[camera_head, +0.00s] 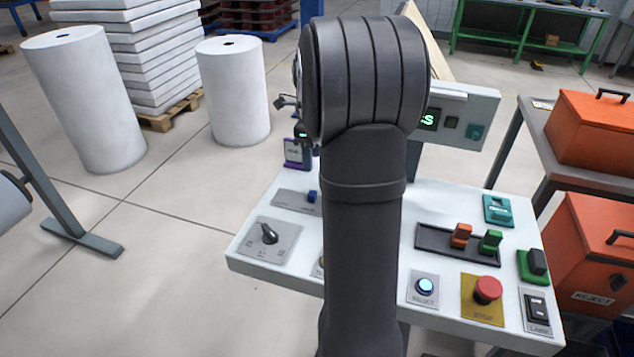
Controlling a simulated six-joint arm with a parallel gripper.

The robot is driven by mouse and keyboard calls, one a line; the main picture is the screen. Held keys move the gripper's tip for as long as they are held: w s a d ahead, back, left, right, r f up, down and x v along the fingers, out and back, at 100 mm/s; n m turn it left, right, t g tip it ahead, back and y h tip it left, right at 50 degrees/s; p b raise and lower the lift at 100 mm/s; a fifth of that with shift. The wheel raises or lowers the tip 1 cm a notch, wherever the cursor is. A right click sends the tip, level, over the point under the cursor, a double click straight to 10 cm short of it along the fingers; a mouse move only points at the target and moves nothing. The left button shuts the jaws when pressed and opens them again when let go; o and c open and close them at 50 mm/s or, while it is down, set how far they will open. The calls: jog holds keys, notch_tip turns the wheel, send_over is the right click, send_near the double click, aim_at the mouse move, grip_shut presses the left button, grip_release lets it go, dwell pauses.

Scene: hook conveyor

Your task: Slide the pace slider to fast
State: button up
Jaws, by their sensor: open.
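A console (250,262) with a pale top stands in front of me. A small blue knob (312,197) sits on a flat grey plate (287,199) at the console's back left, near the plate's right end as far as it shows. This looks like the pace slider, but its lettering is too small to read. My arm's thick elbow and link cover the console's middle. My gripper (282,102) shows only as a small dark part left of the elbow, above and behind the console. It is open, and most of it is hidden. It is apart from the knob.
A purple holder (297,153) stands behind the blue knob. Orange boxes (592,130) are at right.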

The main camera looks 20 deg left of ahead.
notch_tip(320, 180, down, 12)
jog(key=shift+r, duration=0.15)
jog(key=shift+c, duration=0.4)
